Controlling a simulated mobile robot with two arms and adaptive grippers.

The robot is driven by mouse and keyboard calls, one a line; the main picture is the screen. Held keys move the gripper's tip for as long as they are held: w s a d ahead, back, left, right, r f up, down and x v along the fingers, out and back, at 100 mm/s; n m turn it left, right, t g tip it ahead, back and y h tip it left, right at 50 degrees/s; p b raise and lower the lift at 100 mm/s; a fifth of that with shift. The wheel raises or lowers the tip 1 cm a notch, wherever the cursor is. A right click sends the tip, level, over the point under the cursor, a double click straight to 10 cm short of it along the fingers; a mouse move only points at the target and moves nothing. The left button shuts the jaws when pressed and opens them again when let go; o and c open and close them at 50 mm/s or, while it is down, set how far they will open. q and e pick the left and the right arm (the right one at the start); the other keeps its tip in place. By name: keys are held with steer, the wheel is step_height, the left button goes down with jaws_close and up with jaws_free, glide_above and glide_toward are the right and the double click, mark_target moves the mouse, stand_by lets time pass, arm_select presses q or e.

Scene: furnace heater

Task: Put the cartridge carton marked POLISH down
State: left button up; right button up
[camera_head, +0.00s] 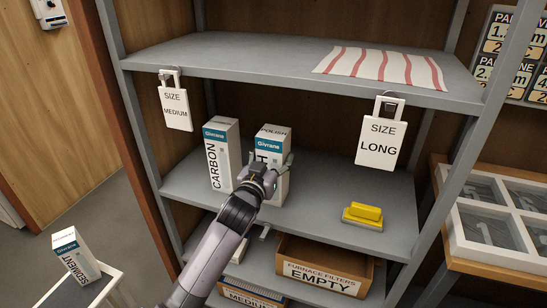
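The white and blue cartridge carton marked POLISH (272,142) is upright at the middle shelf, its lower front partly hidden by my gripper. My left gripper (269,162) has a finger at each side of this carton and appears shut on it. The carton's base is low over the shelf board; I cannot tell whether it touches. A similar carton marked CARBON (221,155) stands upright just to its left, with a small gap between them. My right gripper is not in view.
A yellow-handled brush (362,215) lies on the middle shelf (325,200) at the right. SIZE MEDIUM (175,108) and SIZE LONG (380,142) tags hang above. An EMPTY box (322,278) is below. A SEDIMENT carton (75,255) stands at lower left.

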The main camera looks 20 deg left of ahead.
arm_select(q)
steer(key=o, duration=1.5)
steer(key=shift+c, duration=0.2)
steer(key=shift+s+r, duration=0.1)
steer(key=shift+s, duration=0.15)
steer(key=s+p, duration=0.4)
steer(key=s, duration=0.7)
steer(key=shift+s+a, duration=0.2)
steer(key=shift+s, duration=0.1)
